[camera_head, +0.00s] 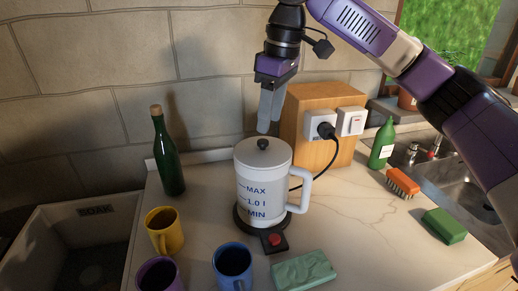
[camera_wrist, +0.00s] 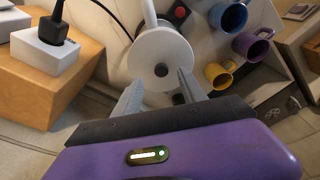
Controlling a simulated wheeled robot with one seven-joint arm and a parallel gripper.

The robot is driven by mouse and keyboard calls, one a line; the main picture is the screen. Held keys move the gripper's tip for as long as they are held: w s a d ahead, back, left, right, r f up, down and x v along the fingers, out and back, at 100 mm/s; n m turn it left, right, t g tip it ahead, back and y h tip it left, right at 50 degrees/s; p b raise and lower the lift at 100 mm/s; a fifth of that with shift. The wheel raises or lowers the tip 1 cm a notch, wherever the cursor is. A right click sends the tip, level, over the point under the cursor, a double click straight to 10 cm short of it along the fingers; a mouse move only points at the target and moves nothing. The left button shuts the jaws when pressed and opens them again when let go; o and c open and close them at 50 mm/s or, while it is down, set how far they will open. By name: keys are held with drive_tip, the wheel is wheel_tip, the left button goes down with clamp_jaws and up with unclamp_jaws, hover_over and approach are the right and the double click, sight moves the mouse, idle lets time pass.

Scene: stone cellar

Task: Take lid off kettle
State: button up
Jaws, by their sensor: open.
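The white kettle (camera_head: 262,190) stands upright on its dark base with a red switch, its handle to the right. Its pale lid (camera_head: 250,155) with a dark round knob (camera_head: 263,145) sits on top. In the wrist view the lid (camera_wrist: 150,52) and knob (camera_wrist: 161,70) show just beyond the fingertips. My gripper (camera_head: 267,130) is open and empty, pointing down above the lid. In the wrist view my gripper (camera_wrist: 160,80) has its two grey fingers apart, roughly either side of the knob. I cannot tell whether they are level with it.
A wooden box (camera_head: 310,100) with sockets and a plugged cable stands behind the kettle. A green bottle (camera_head: 168,160) is left. Yellow (camera_head: 163,232), purple (camera_head: 160,275) and blue (camera_head: 233,265) mugs and a green cloth (camera_head: 303,270) lie in front. A sink (camera_head: 465,180) is right.

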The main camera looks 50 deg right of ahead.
sight(263, 141)
drive_tip(key=f, duration=0.3)
drive_tip(key=w+f, duration=0.1)
drive_tip(key=f, duration=0.1)
drive_tip(key=shift+w+a+f, duration=0.1)
drive_tip(key=shift+a+f, duration=0.15)
drive_tip(key=shift+f, duration=0.05)
clamp_jaws()
